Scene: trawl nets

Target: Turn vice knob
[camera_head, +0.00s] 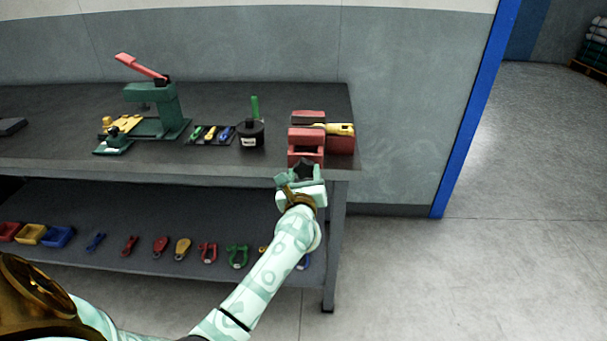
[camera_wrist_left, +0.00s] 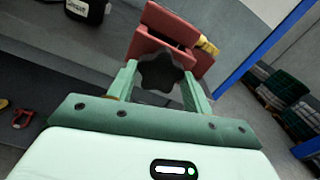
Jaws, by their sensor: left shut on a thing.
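The red vice (camera_head: 305,141) sits at the right front corner of the dark workbench. A yellow piece (camera_head: 341,129) lies at its right side; it also shows in the left wrist view (camera_wrist_left: 208,46). The black star-shaped vice knob (camera_wrist_left: 160,73) is on the side of the vice (camera_wrist_left: 168,30) facing me. My left gripper (camera_head: 301,172) is at the bench's front edge, with its two green fingers (camera_wrist_left: 161,82) on either side of the knob, shut on it. My right gripper is in neither view.
The workbench (camera_head: 60,151) also holds a green press (camera_head: 160,112) with a red lever, small coloured tools (camera_head: 212,133) and a black pot (camera_head: 251,136). The lower shelf (camera_head: 130,215) carries bins and shackles. A blue post (camera_head: 475,110) stands right; the floor (camera_head: 450,270) there is clear.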

